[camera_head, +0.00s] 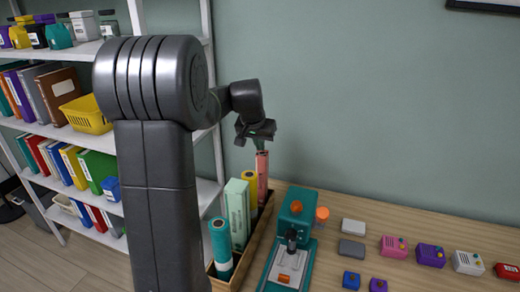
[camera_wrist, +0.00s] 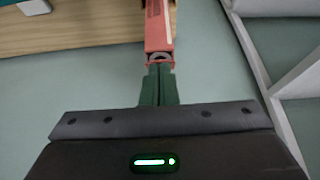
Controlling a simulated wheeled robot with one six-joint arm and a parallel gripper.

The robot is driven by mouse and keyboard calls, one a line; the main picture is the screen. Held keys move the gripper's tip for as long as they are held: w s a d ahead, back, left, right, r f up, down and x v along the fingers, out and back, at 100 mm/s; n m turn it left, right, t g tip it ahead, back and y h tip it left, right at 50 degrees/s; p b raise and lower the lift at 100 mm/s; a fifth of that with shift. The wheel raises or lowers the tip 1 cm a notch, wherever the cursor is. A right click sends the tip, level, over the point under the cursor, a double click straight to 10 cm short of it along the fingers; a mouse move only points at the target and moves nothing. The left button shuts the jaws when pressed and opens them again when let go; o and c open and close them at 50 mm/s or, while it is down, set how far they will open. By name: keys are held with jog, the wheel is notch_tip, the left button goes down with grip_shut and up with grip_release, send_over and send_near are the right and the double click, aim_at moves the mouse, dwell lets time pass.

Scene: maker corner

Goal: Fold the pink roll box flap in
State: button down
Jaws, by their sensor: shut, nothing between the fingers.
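The pink roll box (camera_head: 262,178) stands upright at the back of a wooden tray, behind a yellow roll. In the wrist view the pink roll box (camera_wrist: 158,30) shows its near end, with a grey round roll end inside. My gripper (camera_head: 259,147) is above the box's top end in the head view. In the wrist view my gripper's (camera_wrist: 159,72) dark green fingers are together and empty, with their tips right at the box's open end. I cannot tell whether they touch it. The flap is too small to make out clearly.
The wooden tray (camera_head: 266,217) also holds a yellow roll (camera_head: 250,184), a pale green box (camera_head: 237,210) and a teal roll (camera_head: 220,245). A teal machine (camera_head: 295,217) stands to its right. Several small blocks lie further right. A shelf (camera_head: 205,190) stands at left.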

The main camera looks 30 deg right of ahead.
jog(key=shift+s+a+f+t+h+b, duration=0.2)
jog(key=shift+f+t+h+b, duration=0.25)
jog(key=shift+b, duration=1.45)
jog(key=shift+s+a+f+t+h+b, duration=0.2)
jog(key=shift+f+h+b, duration=0.3)
jog(key=shift+b, duration=1.35)
jog(key=shift+t+h+b, duration=0.25)
jog(key=shift+b, duration=0.55)
jog(key=shift+s+a, duration=0.1)
jog(key=shift+a, duration=0.05)
jog(key=shift+r, duration=0.1)
